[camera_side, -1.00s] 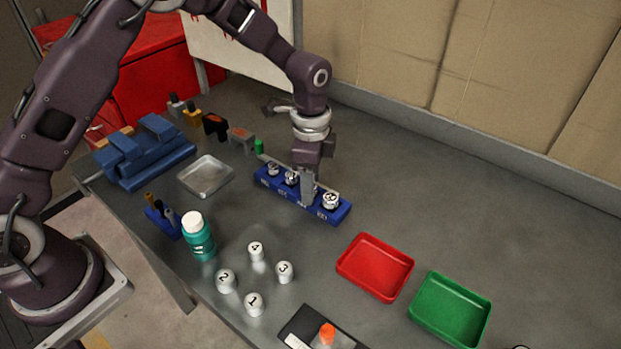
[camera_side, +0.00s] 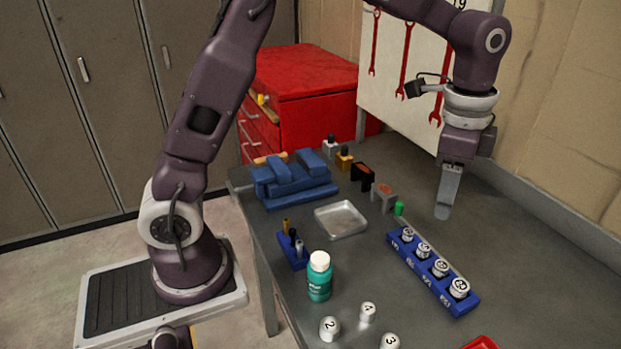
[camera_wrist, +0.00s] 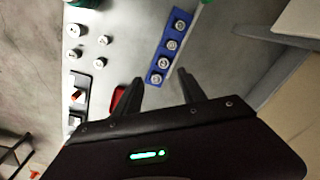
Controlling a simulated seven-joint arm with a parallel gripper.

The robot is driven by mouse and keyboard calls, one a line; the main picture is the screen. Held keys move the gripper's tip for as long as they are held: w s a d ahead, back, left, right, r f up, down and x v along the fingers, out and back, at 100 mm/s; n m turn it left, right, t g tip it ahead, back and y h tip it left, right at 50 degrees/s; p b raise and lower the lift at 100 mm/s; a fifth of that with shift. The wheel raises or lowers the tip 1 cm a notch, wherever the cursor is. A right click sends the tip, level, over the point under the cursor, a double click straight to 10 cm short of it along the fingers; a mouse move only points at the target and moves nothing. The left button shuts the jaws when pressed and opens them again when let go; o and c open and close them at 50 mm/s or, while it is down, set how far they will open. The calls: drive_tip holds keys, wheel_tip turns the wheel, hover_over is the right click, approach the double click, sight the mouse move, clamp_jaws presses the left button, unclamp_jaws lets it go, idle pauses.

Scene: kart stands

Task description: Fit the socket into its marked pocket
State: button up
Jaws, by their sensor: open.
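A blue rack (camera_side: 434,288) with marked pockets stands on the grey table. Several silver sockets sit upright in a row in it, among them a front one (camera_side: 459,288) and a back one (camera_side: 407,234). The rack also shows in the wrist view (camera_wrist: 162,50), beyond the fingers. My gripper (camera_side: 444,214) is open and empty, above the table past the rack's back end and apart from it. Its two spread fingers show in the wrist view (camera_wrist: 160,78). Pocket labels are too small to read surely, and how deep each socket sits cannot be told.
A teal bottle (camera_side: 319,283), metal tray (camera_side: 341,220), small blue holder (camera_side: 293,258) and numbered white-topped pieces (camera_side: 367,312) stand left of the rack. The table right of the rack is clear.

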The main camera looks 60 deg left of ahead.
drive_tip(key=s+a+r+n+t, duration=0.2)
drive_tip(key=s+a+r+n, duration=0.2)
drive_tip(key=s+r, duration=0.45)
drive_tip(key=s+a+f+n+t, duration=0.1)
drive_tip(key=s+n, duration=0.2)
drive_tip(key=s, duration=0.5)
drive_tip(key=s+a+f+n+t, duration=0.1)
drive_tip(key=s+a+f+n, duration=0.1)
drive_tip(key=s, duration=0.7)
drive_tip(key=shift+n+t, duration=0.4)
drive_tip(key=shift+n, duration=0.5)
drive_tip(key=shift+c, duration=0.2)
